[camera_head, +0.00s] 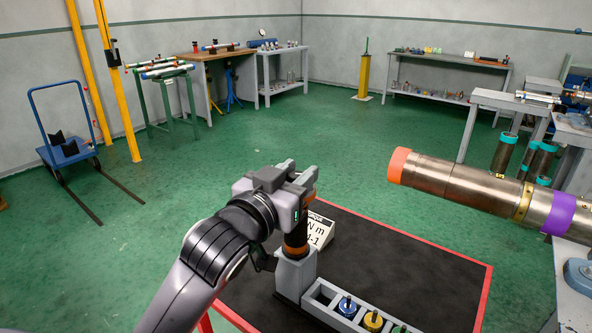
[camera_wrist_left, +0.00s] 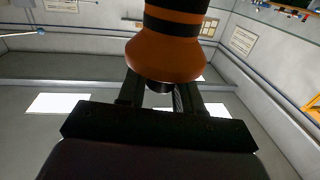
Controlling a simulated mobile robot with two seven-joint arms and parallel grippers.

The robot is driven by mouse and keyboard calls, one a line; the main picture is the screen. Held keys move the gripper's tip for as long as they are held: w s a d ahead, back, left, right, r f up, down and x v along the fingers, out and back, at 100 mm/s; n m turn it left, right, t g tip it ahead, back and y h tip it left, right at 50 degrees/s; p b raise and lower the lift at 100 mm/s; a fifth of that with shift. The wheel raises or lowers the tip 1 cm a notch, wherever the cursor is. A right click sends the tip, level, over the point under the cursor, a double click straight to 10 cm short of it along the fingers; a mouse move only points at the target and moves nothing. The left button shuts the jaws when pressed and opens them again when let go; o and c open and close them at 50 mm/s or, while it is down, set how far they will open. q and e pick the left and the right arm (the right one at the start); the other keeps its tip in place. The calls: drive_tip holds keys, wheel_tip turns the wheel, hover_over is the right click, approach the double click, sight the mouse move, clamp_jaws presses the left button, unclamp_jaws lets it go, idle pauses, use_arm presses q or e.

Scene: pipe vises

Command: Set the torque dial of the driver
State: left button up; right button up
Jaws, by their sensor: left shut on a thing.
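The driver (camera_head: 296,240), orange and black, stands upright in a grey holder (camera_head: 295,272) on the dark bench top. My left gripper (camera_head: 300,178) is at the driver's upper end and is shut on it. The gripper hides most of that end, and I cannot make out the dial's marks. In the left wrist view the driver's orange flared body with black bands (camera_wrist_left: 168,55) fills the top middle, between the dark fingers (camera_wrist_left: 160,92). A white sign (camera_head: 321,232), partly hidden, stands behind the driver and reads "N m". My right gripper is not in view.
A grey rack (camera_head: 322,312) with blue (camera_head: 347,306), yellow (camera_head: 373,320) and green pieces sits in front right of the holder. The red-edged black top (camera_head: 420,270) is clear to the right. A large steel pipe (camera_head: 470,185) with an orange end juts in from the right.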

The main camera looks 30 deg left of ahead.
sight(292, 179)
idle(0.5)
use_arm(q)
drive_tip(key=o, duration=0.9)
drive_tip(key=shift+f, duration=0.1)
drive_tip(key=shift+o, duration=0.2)
drive_tip(key=s+p, duration=0.1)
drive_tip(key=s, duration=0.4)
drive_tip(key=shift+r, duration=0.2)
drive_tip(key=s+p, duration=0.1)
drive_tip(key=p, duration=0.2)
drive_tip(key=shift+s+f+p, duration=0.1)
drive_tip(key=shift+s+p, duration=0.45)
drive_tip(key=shift+p, duration=0.4)
